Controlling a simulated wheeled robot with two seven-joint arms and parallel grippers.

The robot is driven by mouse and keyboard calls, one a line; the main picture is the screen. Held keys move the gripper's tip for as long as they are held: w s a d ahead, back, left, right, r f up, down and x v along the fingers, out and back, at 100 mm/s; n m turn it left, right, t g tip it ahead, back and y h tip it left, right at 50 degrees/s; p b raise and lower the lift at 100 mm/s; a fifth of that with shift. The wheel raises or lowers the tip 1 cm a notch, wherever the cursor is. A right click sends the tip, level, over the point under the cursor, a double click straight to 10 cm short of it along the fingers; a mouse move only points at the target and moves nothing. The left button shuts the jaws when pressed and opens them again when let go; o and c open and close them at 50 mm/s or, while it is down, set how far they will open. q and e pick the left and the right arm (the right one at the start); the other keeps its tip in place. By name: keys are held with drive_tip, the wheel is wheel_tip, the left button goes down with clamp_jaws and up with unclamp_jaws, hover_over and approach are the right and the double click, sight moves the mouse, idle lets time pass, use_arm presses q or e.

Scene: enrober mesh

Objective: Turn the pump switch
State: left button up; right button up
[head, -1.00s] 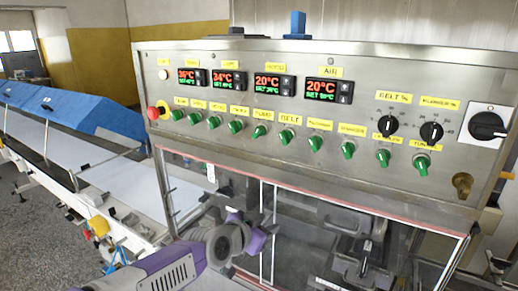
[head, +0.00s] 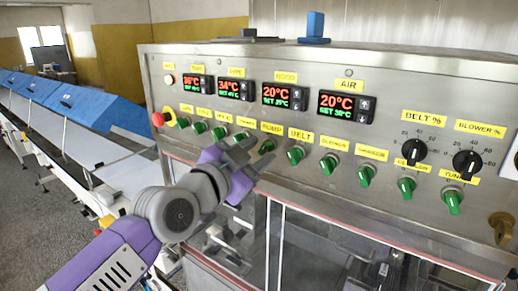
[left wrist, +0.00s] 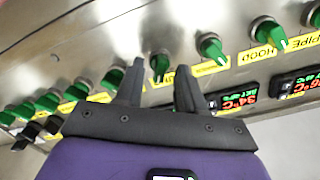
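A row of green rotary switches runs along the steel control panel (head: 230,60), each under a yellow label. My left gripper (head: 256,156) is open in front of this row, its jaws around or just before the green switch (head: 267,146) left of the one labelled BELT. In the left wrist view, a green switch (left wrist: 160,65) shows between the two dark fingertips (left wrist: 162,80); contact cannot be told. Its label is partly hidden by a finger. The small labels here are too blurred to say which reads PUMP. My right gripper is out of view.
Neighbouring green switches (head: 295,155) sit close on both sides. A red button (head: 158,119) is at the panel's left end, and black dials (head: 414,151) are at the right. Glass doors lie below. A conveyor with blue covers (head: 85,105) stretches away at left.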

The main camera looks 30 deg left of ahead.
use_arm(q)
drive_tip(key=shift+w, duration=0.5)
drive_tip(key=shift+c, duration=0.3)
clamp_jaws()
